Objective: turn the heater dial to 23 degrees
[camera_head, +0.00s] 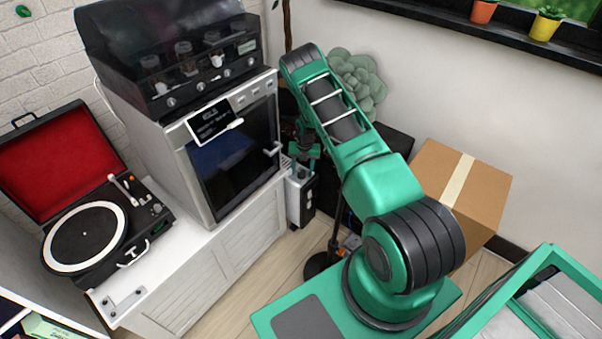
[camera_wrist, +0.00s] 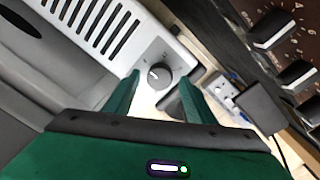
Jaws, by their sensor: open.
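The heater dial (camera_wrist: 160,77) is a round dark grey knob with a white pointer mark, on the white heater panel (camera_wrist: 152,50) in the wrist view. The pointer lies toward the upper left of the knob; the scale marks around it are too small to read. My gripper (camera_wrist: 160,84) is open, with one green finger on each side of the dial in the picture. I cannot tell whether the fingers touch it. In the head view, my gripper (camera_head: 305,153) is low beside the white heater (camera_head: 294,197), and the dial cannot be made out.
The heater has a slotted vent (camera_wrist: 95,20). A white power strip (camera_wrist: 222,88) with a black plug (camera_wrist: 260,104) lies right of it. In the head view, the oven (camera_head: 235,155) and white cabinet (camera_head: 205,270) stand left, and a cardboard box (camera_head: 480,190) stands right.

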